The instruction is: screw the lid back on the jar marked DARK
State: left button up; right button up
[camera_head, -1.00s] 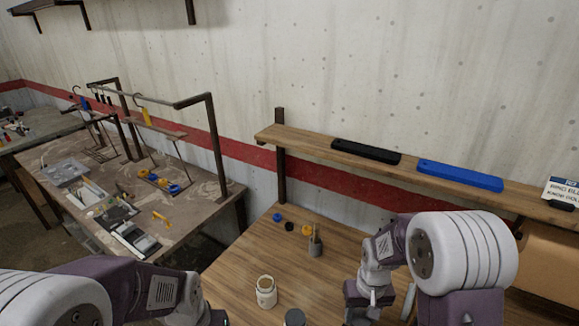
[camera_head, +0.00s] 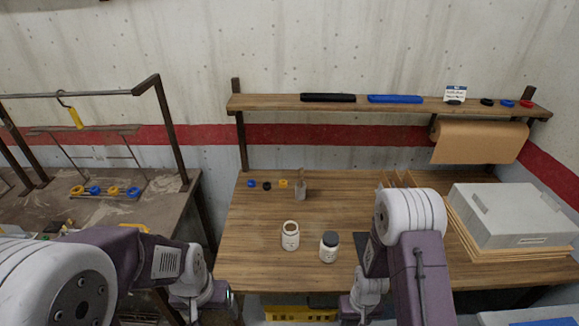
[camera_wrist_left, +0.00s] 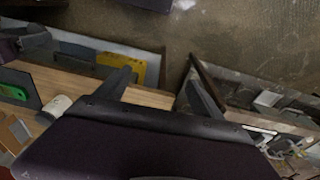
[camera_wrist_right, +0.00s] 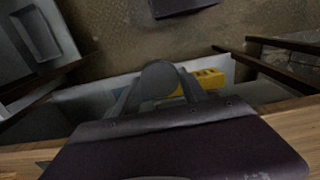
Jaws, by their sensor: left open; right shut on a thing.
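An open white jar (camera_head: 290,236) stands upright without a lid near the table's front. A second white jar (camera_head: 329,248) with a dark lid on it stands just to its right. I cannot read either label. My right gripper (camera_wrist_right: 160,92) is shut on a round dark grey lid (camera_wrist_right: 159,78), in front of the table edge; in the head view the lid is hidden. My left gripper (camera_wrist_left: 160,82) is open and empty, in front of the table's left corner. A white jar (camera_wrist_left: 56,104) shows at the left of the left wrist view.
A brush pot (camera_head: 300,191) and several small coloured rings (camera_head: 267,186) sit at the back left of the wooden table (camera_head: 255,235). A grey box (camera_head: 510,215) fills the right side. A shelf (camera_head: 265,102) runs along the wall. A yellow crate (camera_head: 300,314) lies below the front edge.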

jog(key=shift+s+f, duration=0.2)
jog(key=shift+s, duration=0.1)
pick_arm(q)
jog(key=shift+o, duration=0.4)
jog(key=shift+d, duration=0.1)
pick_arm(e)
jog(key=shift+d, duration=0.1)
